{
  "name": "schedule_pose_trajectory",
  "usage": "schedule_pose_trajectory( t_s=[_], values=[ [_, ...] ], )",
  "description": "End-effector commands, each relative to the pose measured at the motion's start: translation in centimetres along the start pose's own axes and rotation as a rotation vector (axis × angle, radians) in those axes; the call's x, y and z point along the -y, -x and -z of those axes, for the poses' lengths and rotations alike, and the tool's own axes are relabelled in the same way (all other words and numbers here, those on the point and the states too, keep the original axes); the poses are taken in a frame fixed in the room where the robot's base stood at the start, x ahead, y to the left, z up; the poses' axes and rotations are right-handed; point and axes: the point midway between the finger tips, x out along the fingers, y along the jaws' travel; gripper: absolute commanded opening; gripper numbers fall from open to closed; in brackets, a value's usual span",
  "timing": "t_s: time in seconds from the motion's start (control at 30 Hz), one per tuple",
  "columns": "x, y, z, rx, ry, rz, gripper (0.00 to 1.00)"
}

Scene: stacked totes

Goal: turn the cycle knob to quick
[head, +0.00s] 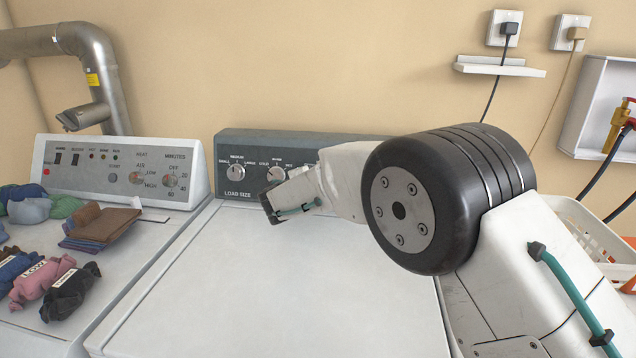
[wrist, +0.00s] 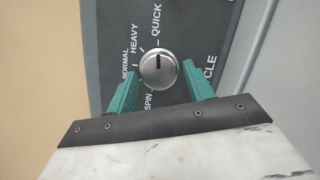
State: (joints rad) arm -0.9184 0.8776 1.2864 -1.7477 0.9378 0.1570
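The cycle knob (wrist: 158,69) is a round silver dial on a dark grey panel (wrist: 104,22) in the wrist view. Its dark pointer line points up in the picture, toward the QUICK label (wrist: 157,25). The HEAVY, NORMAL and SPIN labels lie around its left side. My gripper (wrist: 160,72) is open, with one teal finger on each side of the knob's lower half. Small gaps show between the fingers and the knob. In the head view my arm hides the cycle knob and the right part of the washer panel (head: 226,143).
The washer lid (head: 250,280) is bare. Load size (head: 236,172) and temperature (head: 276,174) knobs sit left of my arm. The left machine (head: 125,235) holds several small bundles and brown folded cloths. A white basket (head: 590,235) stands at right.

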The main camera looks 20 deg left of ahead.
Motion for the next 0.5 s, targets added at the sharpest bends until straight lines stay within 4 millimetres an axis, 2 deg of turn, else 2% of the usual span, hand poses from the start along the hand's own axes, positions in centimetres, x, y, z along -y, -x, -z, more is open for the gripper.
schedule_pose_trajectory(
  t_s=[0.33,0.5],
  values=[
    [-0.1,0.2,0.0,-0.001,0.001,-0.002,0.63],
    [-0.2,2.2,0.0,-0.001,0.001,-0.002,0.63]
  ],
)
